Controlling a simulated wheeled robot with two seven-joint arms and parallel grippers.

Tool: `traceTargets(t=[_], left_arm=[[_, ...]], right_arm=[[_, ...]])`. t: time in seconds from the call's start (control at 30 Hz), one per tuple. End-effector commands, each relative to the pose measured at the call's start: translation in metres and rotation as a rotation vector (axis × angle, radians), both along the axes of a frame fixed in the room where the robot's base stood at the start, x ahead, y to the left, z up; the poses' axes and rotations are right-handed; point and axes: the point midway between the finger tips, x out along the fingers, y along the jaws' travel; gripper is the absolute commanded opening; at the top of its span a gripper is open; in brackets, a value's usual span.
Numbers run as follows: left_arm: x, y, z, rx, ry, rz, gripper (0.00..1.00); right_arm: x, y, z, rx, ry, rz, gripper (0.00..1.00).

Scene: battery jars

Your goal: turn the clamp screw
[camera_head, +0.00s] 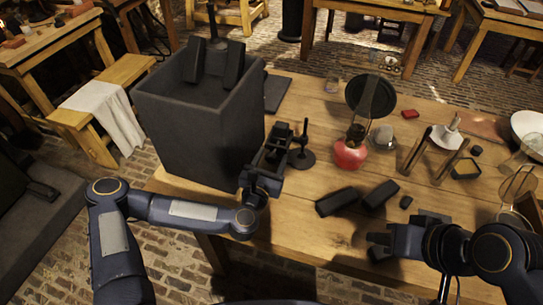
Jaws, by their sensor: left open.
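My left gripper (281,137) is open at the table's left part, just right of a large dark box. A small black stand (302,157) with a round base and an upright rod is close to the right of its fingers. It may carry the clamp screw, but I cannot make out a screw clearly. No gap shows clearly between the fingers and the rod, so I cannot tell if they touch. My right gripper (374,247) is low over the table's front edge, below two dark blocks. Its fingers are too dark to read.
The tall dark box (195,130) holds dark upright blocks. Two dark blocks (337,201) (381,194) lie at the front of the wooden table (290,195).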

Motion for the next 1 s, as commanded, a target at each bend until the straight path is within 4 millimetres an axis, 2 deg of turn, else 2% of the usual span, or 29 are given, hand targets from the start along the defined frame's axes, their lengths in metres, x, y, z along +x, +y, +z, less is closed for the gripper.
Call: traceTargets(t=[0.33,0.67,1.0], left_arm=[[0.0049,-0.0016,-0.0001,0.000,0.000,-0.001,0.52],[0.0047,-0.0015,-0.0001,0.000,0.000,-0.001,0.08],[0.0046,-0.0012,-0.0007,0.049,-0.017,-0.001,0.08]], right_arm=[[0.0000,0.0000,0.0007,0.000,0.000,0.000,0.27],[0.0000,0.0000,0.0007,0.000,0.000,0.000,0.27],[0.0001,0.0001,-0.0022,0.000,0.000,0.000,0.27]])
